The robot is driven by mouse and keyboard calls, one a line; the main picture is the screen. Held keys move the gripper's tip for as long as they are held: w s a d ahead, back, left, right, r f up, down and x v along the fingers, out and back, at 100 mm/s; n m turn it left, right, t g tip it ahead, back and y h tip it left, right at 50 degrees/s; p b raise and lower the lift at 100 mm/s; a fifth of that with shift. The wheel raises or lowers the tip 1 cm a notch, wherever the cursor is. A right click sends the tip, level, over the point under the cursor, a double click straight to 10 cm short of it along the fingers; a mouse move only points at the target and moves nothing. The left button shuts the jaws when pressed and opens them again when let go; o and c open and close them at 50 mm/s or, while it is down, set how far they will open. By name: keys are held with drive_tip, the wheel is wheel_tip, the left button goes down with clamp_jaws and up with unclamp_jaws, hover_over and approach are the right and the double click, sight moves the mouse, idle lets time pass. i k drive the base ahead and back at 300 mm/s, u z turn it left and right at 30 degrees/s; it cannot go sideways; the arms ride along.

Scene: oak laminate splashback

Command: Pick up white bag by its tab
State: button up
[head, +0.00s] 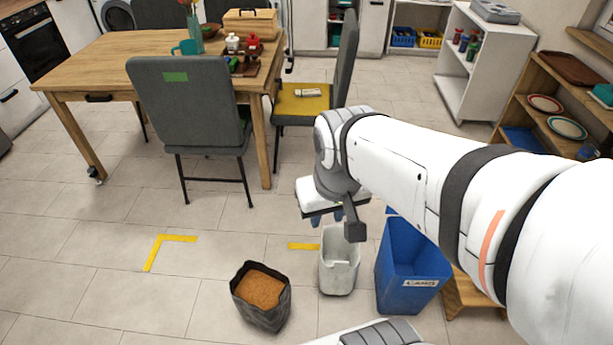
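A whitish upright container (339,271) stands on the tiled floor below my gripper, between a dark bag and a blue bin. It could be the white bag or a small bin; I cannot tell which, and no tab is clear on it. A small white packet (308,93) lies on a yellow seat cushion in the background. My gripper (327,218) points down above and slightly left of the whitish container's rim, seemingly apart from it. Its bluish fingertips are small and partly hidden by the wrist, so their opening is unclear. I see nothing hanging from it.
A dark open bag (266,318) with brown contents stands left of the whitish container. A blue labelled bin (400,285) stands close on its right. Yellow tape (172,240) marks the floor. A wooden table (115,55) and grey chairs (187,105) are behind. Floor at left is clear.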

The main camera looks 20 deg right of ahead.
sight(339, 263)
drive_tip(key=u, duration=0.1)
drive_tip(key=k, duration=1.05)
drive_tip(key=z, duration=0.8)
drive_tip(key=i, duration=1.45)
drive_tip(key=u, duration=0.6)
